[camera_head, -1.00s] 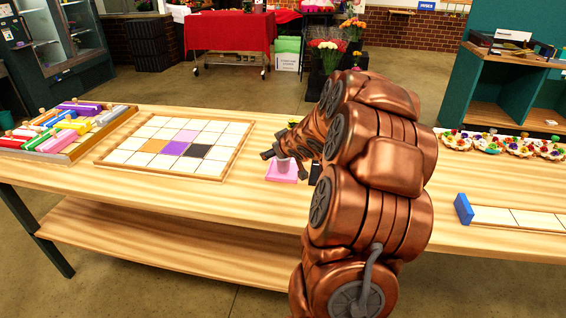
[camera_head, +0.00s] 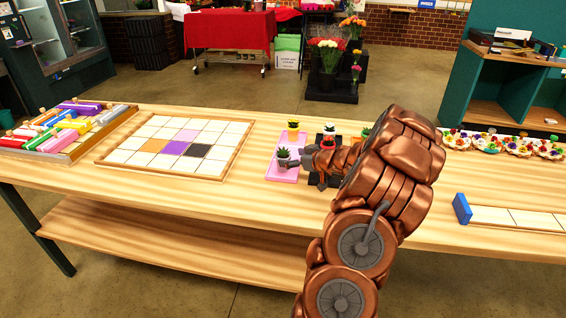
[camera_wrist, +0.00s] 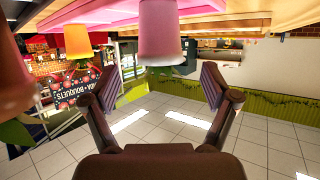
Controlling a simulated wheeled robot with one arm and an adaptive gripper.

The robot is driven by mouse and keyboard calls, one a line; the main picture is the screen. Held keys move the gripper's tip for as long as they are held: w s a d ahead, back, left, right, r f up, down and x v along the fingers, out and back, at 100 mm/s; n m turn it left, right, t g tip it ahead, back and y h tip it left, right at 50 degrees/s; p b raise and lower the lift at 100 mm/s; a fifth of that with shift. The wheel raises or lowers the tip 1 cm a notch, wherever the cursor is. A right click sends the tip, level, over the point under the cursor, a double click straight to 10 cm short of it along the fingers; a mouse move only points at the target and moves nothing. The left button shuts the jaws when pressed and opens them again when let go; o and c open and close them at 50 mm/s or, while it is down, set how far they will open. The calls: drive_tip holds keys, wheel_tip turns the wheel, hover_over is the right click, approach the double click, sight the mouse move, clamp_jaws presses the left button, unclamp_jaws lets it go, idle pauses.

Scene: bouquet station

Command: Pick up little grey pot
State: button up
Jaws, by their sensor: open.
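The little grey pot (camera_head: 283,162) with a green plant stands upright at the front of a pink tray (camera_head: 285,177) on the table. My gripper (camera_head: 293,162) is low, just right of the pot; whether a finger touches it cannot be told. In the wrist view, which looks upside down, my open gripper (camera_wrist: 160,90) has nothing between its fingers. A pink-tinted pot (camera_wrist: 160,32), probably the grey one, hangs from the top centre, above the gap between the fingertips.
A yellow-orange pot (camera_head: 293,136) stands behind on the pink tray; an orange pot also shows in the wrist view (camera_wrist: 77,40). A dark tray (camera_head: 318,177) with pots is right, partly behind my arm. A tiled board (camera_head: 176,146) lies left. Bare table (camera_head: 252,165) separates it from the pink tray.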

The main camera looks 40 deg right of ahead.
sight(289, 158)
drive_tip(key=shift+p+x, duration=0.8)
drive_tip(key=shift+x, duration=1.85)
drive_tip(key=shift+s+f, duration=0.1)
drive_tip(key=shift+f, duration=0.05)
drive_tip(key=shift+c, duration=0.2)
drive_tip(key=c, duration=1.5)
